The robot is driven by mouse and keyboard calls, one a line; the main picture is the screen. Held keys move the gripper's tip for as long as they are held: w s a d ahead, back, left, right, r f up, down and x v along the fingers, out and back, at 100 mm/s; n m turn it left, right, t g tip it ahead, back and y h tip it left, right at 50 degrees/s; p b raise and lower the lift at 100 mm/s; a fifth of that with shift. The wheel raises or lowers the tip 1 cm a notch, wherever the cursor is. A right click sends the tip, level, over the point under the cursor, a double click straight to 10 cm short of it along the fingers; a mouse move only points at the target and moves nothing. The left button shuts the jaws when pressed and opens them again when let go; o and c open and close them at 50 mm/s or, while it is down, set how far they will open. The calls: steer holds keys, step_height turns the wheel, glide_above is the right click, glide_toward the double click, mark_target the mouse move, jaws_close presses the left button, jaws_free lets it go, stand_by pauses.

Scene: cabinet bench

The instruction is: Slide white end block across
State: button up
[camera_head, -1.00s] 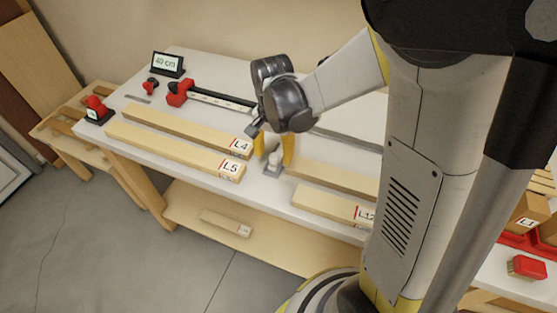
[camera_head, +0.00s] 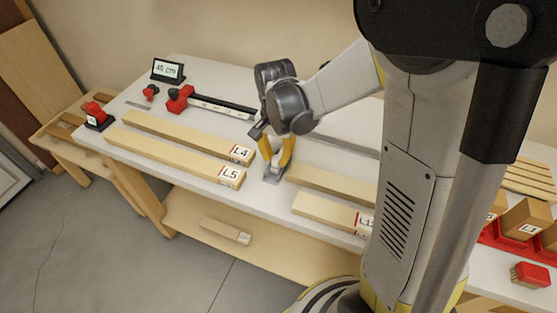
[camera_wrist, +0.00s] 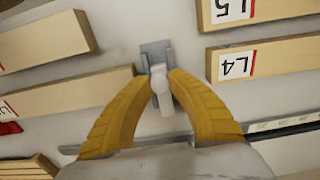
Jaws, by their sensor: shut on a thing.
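My gripper (camera_head: 275,168) points down at the bench, with its two yellow fingers shut on a small white-grey end block. In the wrist view the fingertips (camera_wrist: 162,78) press on both sides of the white end block (camera_wrist: 161,98), which has a rounded upright part on a flat grey base (camera_wrist: 155,52). The grey base (camera_head: 272,178) also shows below the fingers in the head view, on the bench top. The fingers hide most of the block's upright part there.
Boards L4 (camera_head: 190,138) and L5 (camera_head: 175,160) lie left of the gripper, and two more boards (camera_head: 330,180) (camera_head: 325,210) lie right. A red-ended rail (camera_head: 215,105) and a "40 cm" sign (camera_head: 168,71) stand behind. The white bench (camera_head: 210,190) has a free front strip.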

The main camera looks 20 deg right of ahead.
steer(key=shift+w+d, duration=2.3)
steer(key=o, duration=1.1)
step_height(320, 180, up, 9)
steer(key=p, duration=0.6)
